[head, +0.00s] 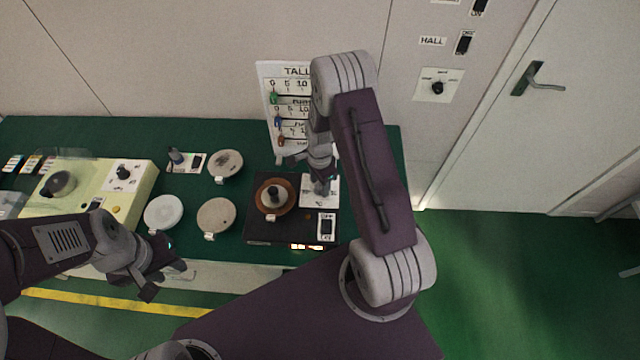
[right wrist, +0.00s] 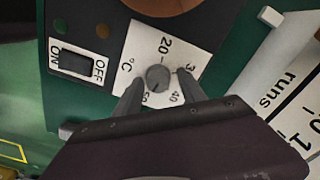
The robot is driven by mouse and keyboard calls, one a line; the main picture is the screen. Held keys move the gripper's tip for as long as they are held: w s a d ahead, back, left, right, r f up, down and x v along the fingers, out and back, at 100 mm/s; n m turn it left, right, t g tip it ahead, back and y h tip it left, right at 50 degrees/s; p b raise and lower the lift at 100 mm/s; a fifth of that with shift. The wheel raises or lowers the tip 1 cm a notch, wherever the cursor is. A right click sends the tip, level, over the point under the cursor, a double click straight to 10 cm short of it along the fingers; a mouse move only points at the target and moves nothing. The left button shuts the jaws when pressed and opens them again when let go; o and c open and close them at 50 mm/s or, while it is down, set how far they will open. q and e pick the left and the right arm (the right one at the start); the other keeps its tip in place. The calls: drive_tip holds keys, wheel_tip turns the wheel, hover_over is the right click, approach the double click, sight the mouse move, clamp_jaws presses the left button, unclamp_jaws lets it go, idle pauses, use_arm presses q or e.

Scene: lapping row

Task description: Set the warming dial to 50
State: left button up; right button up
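The warming dial (right wrist: 157,77) is a small grey round knob on a white plate (right wrist: 190,38) marked °C, with 20, 40 and 50 readable and 30 partly covered. I cannot clearly read where its pointer stands. My right gripper (right wrist: 159,80) is open, its fingers on either side of the knob with small gaps seen. In the head view my right gripper (head: 320,184) is over the dial plate (head: 307,197) and mostly hides the knob. The black warming unit (head: 262,231) carries it. My left gripper (head: 166,279) is open and empty at the bench's front edge.
An ON/OFF switch (right wrist: 75,63) sits beside the dial plate. A brown disc (head: 290,187) with a dark knob lies on the unit. A tally board (head: 268,88) stands behind. Round plates (head: 216,215) and a pale yellow machine (head: 140,180) are to the left.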

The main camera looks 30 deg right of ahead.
sight(320, 185)
drive_tip(key=shift+s, duration=0.1)
wheel_tip(320, 185, up, 9)
drive_tip(key=shift+b, duration=0.3)
idle(0.5)
